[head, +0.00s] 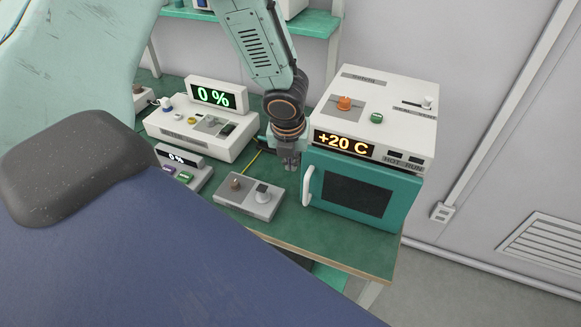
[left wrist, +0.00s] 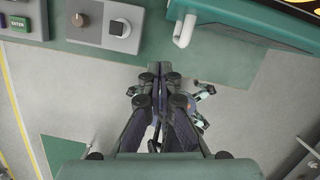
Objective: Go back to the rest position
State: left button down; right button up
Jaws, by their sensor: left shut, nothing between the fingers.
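My left gripper (head: 291,163) hangs fingers down over the green workbench (head: 285,228), just left of the oven-like unit with a teal door (head: 360,190). In the left wrist view the left gripper (left wrist: 160,70) has its fingers together, with nothing between them. A small grey box (head: 250,197) with a brown knob and a round silver-white part stands on the bench in front of the gripper. It also shows at the top of the left wrist view (left wrist: 100,22). My right gripper is in neither view.
A white instrument (head: 203,132) reading 0 % and a smaller grey one (head: 182,170) stand left of the gripper. The heater's white top (head: 375,115) reads +20 C. A green shelf (head: 313,22) runs behind. The bench's front edge (head: 330,264) is clear, with open floor beyond its right end.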

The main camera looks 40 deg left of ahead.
pick_arm(q)
jog(key=v, duration=0.3)
jog(key=shift+w+a+r+p, duration=0.1)
jog(key=shift+a+p, duration=0.15)
jog(key=shift+p, duration=0.05)
jog(key=shift+d, duration=0.1)
